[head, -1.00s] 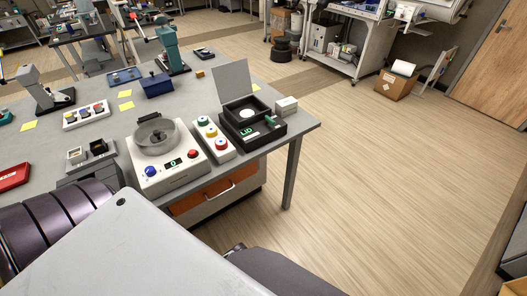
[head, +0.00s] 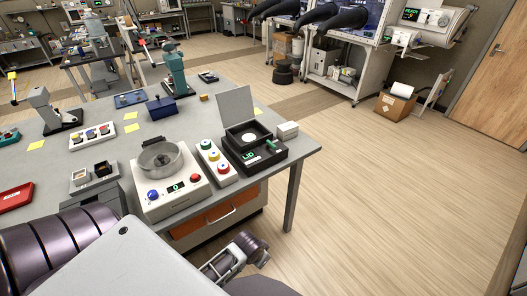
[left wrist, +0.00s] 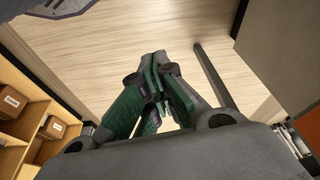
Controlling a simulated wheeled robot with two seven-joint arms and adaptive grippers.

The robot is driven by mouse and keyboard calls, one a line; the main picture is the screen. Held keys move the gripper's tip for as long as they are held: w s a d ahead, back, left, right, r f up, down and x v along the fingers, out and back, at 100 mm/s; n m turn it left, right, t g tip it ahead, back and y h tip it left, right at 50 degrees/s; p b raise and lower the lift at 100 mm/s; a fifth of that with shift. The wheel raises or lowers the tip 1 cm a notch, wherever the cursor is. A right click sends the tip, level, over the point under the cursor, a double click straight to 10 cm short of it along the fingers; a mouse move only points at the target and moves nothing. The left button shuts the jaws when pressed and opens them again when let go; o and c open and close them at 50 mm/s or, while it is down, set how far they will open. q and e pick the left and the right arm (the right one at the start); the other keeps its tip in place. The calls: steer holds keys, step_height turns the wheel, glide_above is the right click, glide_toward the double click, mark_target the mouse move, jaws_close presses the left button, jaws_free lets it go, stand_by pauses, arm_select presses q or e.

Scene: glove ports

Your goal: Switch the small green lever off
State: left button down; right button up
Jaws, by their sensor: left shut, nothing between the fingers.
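A small green lever (head: 271,145) stands on the black box marked LID, near the right end of the table in the head view. The box's grey lid (head: 236,106) is raised. The lever is small here and its exact position is hard to read. My left gripper (left wrist: 158,57) shows in the left wrist view with green fingers drawn together and nothing between them. It is over the wooden floor, with no lever in that view. Neither gripper can be made out clearly in the head view.
The grey table (head: 135,133) holds a white scale-like device (head: 174,200), a button strip (head: 216,163), a green press (head: 174,72) and a red tray (head: 15,196). Open floor lies right of the table. Shelves with boxes (left wrist: 52,127) show in the left wrist view.

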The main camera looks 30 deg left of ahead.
arm_select(q)
steer(key=w+d+r+m+h, duration=0.2)
steer(key=r, duration=0.6)
steer(key=w+d+r+m+t+h+p, duration=0.1)
steer(key=w+d+r+m+h, duration=0.1)
steer(key=r, duration=0.7)
steer(key=shift+r+m, duration=0.15)
steer(key=shift+m, duration=0.45)
steer(key=shift+w, duration=0.1)
steer(key=w+a+r+n+t, duration=0.1)
steer(key=w+a+r, duration=0.3)
steer(key=a, duration=0.5)
steer(key=w+a+r+n+t, duration=0.1)
steer(key=w+a+r+t, duration=0.1)
steer(key=w+a+r, duration=0.3)
steer(key=w+a+r+n+t+y, duration=0.1)
steer(key=w+a+r, duration=0.4)
steer(key=a, duration=0.8)
steer(key=shift+w+a+t+p, duration=0.2)
steer(key=shift+w+t+p, duration=0.1)
steer(key=shift+w, duration=0.25)
steer(key=shift+w+d, duration=0.1)
